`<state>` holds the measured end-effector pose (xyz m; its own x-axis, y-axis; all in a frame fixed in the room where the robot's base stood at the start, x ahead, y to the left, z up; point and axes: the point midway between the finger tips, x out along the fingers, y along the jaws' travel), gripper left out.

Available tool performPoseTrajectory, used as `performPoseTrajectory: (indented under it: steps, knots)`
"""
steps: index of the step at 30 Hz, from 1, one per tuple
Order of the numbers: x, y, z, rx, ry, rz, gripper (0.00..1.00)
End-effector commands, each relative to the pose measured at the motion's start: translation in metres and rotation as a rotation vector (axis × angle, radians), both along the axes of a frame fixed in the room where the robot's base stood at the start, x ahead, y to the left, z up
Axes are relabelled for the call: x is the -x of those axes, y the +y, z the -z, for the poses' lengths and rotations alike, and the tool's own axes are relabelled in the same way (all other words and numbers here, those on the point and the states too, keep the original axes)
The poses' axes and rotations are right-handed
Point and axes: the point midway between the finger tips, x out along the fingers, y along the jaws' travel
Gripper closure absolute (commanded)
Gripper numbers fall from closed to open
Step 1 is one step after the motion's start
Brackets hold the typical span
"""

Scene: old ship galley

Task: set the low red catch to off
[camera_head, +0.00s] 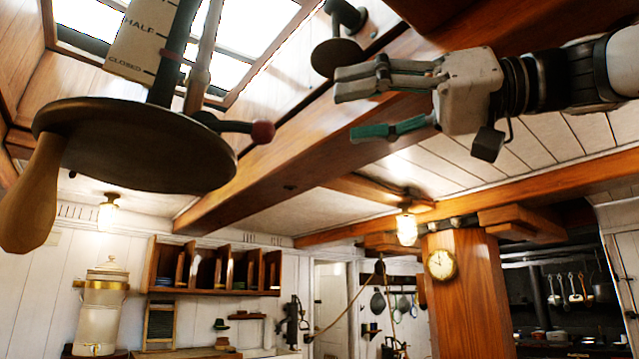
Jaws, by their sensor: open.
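A short dark lever with a red ball end (262,131) sticks out to the right from just above a large dark round disc (140,150) at upper left. It looks like the red catch; no on or off marking can be read beside it. My gripper (348,109) reaches in from the right, level with the red ball and a clear gap to its right. Its fingers are spread, one pair above and a green-padded one below, with nothing between them. The lever's inner end is partly hidden behind the disc and rods.
A wooden handle (30,195) hangs from the disc's left rim. A plate marked HALF and CLOSED (140,40) and upright rods stand above it. A dark spool-shaped fitting (338,52) sits just above my fingers. A wooden beam (300,150) runs behind.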

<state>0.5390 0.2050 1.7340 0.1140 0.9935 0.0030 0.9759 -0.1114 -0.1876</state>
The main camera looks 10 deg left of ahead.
Motion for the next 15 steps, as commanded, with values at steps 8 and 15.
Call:
performPoseTrajectory:
  steps: [8,15]
  knots:
    - [-0.004,0.047,0.0,0.003,0.006,-0.002,0.41]
    - [-0.009,0.093,-0.001,0.002,0.007,-0.001,0.41]
